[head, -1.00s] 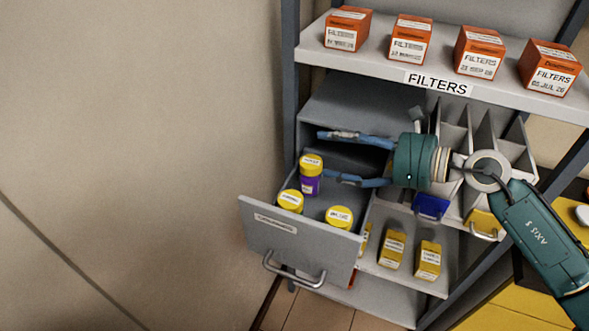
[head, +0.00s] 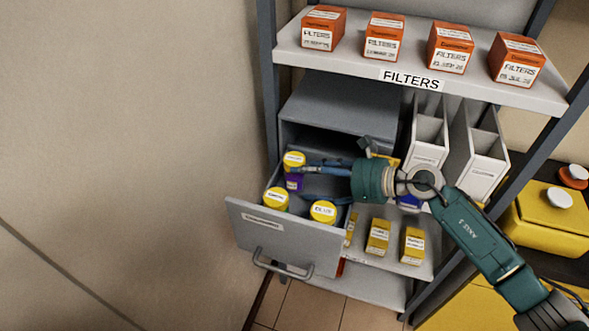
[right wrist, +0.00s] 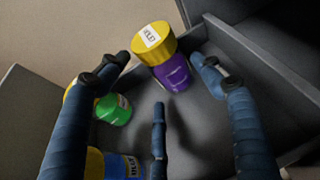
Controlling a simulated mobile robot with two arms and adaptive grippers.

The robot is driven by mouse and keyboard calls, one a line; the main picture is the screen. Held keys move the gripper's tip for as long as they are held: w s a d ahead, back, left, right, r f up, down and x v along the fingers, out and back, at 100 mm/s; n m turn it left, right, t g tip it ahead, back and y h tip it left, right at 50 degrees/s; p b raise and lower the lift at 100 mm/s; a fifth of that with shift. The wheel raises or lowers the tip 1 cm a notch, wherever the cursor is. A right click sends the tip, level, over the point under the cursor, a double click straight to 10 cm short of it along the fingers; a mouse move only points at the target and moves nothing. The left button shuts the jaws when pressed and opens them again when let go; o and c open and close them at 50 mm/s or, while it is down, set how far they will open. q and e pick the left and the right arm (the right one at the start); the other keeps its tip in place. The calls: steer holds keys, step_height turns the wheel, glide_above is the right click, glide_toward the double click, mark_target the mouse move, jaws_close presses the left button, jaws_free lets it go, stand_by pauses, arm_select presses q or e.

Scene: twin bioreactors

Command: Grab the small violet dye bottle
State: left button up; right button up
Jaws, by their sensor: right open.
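The small violet bottle (head: 294,183) with a yellow cap stands at the back left of the open drawer (head: 275,228). In the right wrist view the violet bottle (right wrist: 174,74) is upright, just ahead of and between the spread fingers. My right gripper (head: 303,169) reaches into the drawer from the right, its fingers beside the bottle and partly covering it in the head view. The gripper (right wrist: 158,84) is open and empty; I cannot tell whether a finger touches the bottle. My left gripper is not in view.
A green bottle (right wrist: 114,110) and a blue bottle (right wrist: 122,166) share the drawer. Yellow boxes (head: 378,237) stand on the shelf to the right. White holders (head: 428,139) stand behind my arm. The filter shelf (head: 340,64) with orange boxes hangs above.

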mark_target(301, 176)
steer(key=x, duration=0.3)
steer(key=shift+w+a+f+p, duration=0.1)
steer(key=shift+a+p, duration=0.15)
steer(key=shift+p, duration=0.05)
steer(key=shift+c, duration=0.2)
steer(key=shift+d, duration=0.1)
steer(key=c, duration=0.8)
steer(key=shift+c, duration=0.7)
